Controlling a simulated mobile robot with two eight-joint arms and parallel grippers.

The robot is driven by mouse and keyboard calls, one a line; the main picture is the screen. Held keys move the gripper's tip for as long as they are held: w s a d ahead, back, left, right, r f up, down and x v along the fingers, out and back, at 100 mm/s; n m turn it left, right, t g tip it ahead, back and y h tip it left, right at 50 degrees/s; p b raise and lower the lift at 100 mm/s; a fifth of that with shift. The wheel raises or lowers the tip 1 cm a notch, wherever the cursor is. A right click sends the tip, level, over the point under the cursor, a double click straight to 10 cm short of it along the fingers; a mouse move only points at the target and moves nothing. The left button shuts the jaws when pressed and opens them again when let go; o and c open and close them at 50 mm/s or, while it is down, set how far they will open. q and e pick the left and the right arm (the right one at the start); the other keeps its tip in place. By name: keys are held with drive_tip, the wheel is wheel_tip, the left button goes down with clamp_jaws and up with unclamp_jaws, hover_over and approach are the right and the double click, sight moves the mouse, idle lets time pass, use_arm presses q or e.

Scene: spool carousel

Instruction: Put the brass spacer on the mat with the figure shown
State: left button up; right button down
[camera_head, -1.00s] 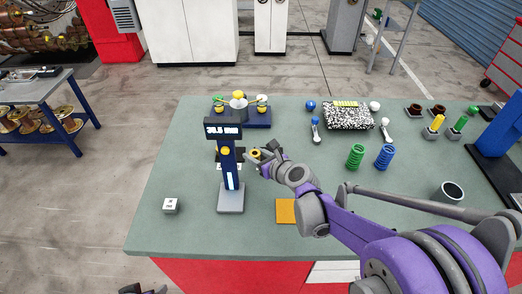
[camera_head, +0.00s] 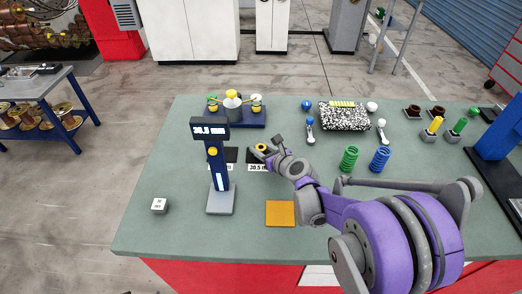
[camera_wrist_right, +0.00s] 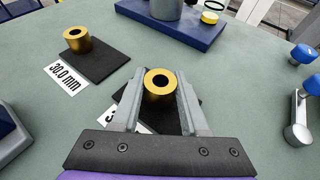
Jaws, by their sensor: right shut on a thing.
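A gauge stand (camera_head: 218,200) shows 38.5 mm on its display (camera_head: 210,132). My right gripper (camera_head: 258,151) is shut on a brass spacer (camera_wrist_right: 160,86), held upright between its fingers. In the wrist view the spacer is over a black mat (camera_wrist_right: 188,118); I cannot tell whether it touches. That mat's label (camera_head: 268,168) reads 38.5 in the head view and is mostly hidden by the gripper in the wrist view. Another brass spacer (camera_wrist_right: 76,40) stands on a mat (camera_wrist_right: 98,66) labelled 30.0 mm (camera_wrist_right: 65,77). My left gripper is not in view.
An orange pad (camera_head: 280,213) lies in front of my right gripper. A blue-based stand (camera_head: 240,118) is behind the mats. Green (camera_head: 349,158) and blue (camera_head: 380,159) springs stand to the right.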

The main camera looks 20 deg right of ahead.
drive_tip(key=shift+f, duration=0.2)
drive_tip(key=shift+f, duration=0.2)
drive_tip(key=shift+c, duration=2.1)
unclamp_jaws()
drive_tip(key=shift+r, duration=0.1)
drive_tip(key=shift+s+r, duration=0.15)
drive_tip(key=shift+r, duration=0.15)
drive_tip(key=v, duration=1.1)
drive_tip(key=shift+s+p, duration=0.3)
drive_tip(key=shift+s, duration=0.1)
drive_tip(key=shift+f, duration=0.1)
